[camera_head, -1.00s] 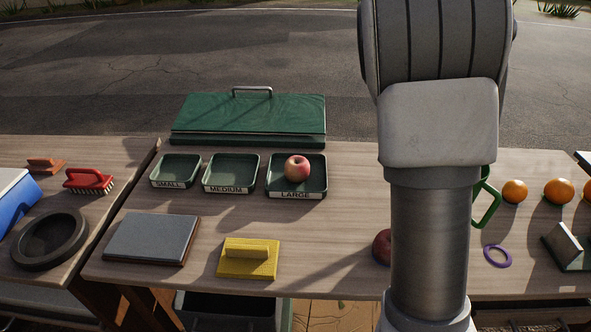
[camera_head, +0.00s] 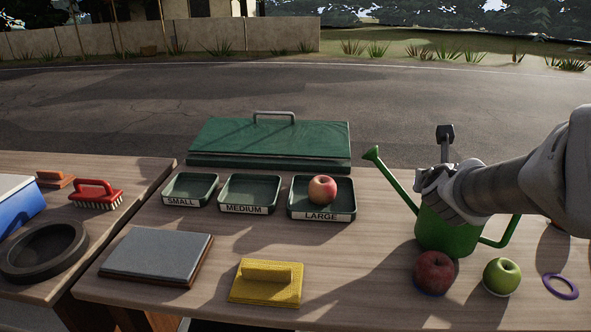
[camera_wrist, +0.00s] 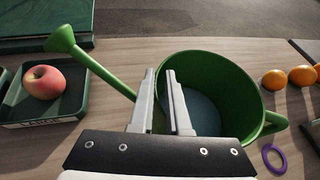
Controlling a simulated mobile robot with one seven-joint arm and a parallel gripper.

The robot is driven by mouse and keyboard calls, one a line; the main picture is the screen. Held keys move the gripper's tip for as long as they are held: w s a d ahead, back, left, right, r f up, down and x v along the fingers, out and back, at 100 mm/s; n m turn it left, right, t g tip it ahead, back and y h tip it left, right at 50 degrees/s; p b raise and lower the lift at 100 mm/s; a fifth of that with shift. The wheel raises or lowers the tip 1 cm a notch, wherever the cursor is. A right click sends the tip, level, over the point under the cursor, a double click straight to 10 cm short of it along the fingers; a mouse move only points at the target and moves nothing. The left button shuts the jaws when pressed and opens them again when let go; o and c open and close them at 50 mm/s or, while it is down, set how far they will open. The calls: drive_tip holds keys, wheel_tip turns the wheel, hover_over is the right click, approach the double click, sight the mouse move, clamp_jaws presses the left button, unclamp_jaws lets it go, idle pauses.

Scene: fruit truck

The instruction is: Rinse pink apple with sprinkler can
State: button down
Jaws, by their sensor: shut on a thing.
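The pink apple (camera_head: 322,189) sits in the tray labelled LARGE; it also shows at the left of the wrist view (camera_wrist: 43,82). The green sprinkler can (camera_head: 448,233) stands upright at the right of the table, its spout pointing up and left. In the wrist view I look into its open top (camera_wrist: 225,90). My gripper (camera_wrist: 161,75) is shut on the can's rim, one finger outside and one inside the wall. In the head view my gripper (camera_head: 441,188) covers part of the can's top.
A dark red apple (camera_head: 434,272) and a green apple (camera_head: 501,276) lie in front of the can. A purple ring (camera_head: 560,286) is at right. Oranges (camera_wrist: 301,75) lie beyond the can. A yellow block (camera_head: 266,282) and a grey slab (camera_head: 157,254) occupy the front left.

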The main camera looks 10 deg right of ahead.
drive_tip(key=shift+s+a+r, duration=0.2)
drive_tip(key=shift+a, duration=0.2)
drive_tip(key=shift+w, duration=0.1)
